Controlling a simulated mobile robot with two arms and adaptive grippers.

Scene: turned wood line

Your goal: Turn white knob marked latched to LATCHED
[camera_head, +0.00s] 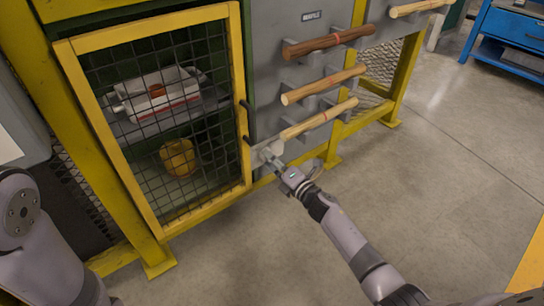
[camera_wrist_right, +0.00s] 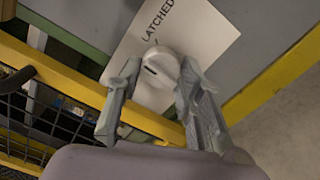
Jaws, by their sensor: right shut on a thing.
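The white knob (camera_wrist_right: 158,66) sits on a white plate (camera_wrist_right: 195,30) printed LATCHED in the right wrist view. A short dark mark on the knob's face does not clearly line up with the thin line beside the word. My right gripper (camera_wrist_right: 161,100) is shut on the knob, one finger on each side of it. In the head view my right gripper (camera_head: 278,165) reaches the plate (camera_head: 262,152) beside the cage door; the knob there is mostly hidden by the gripper. My left arm shows at the left edge, but its gripper is out of view.
A yellow-framed mesh door (camera_head: 185,215) with a dark handle stands left of the plate. Several turned wood bars (camera_head: 325,85) stick out from the grey panel just above and right of my right gripper. The concrete floor (camera_head: 420,180) at the right is clear.

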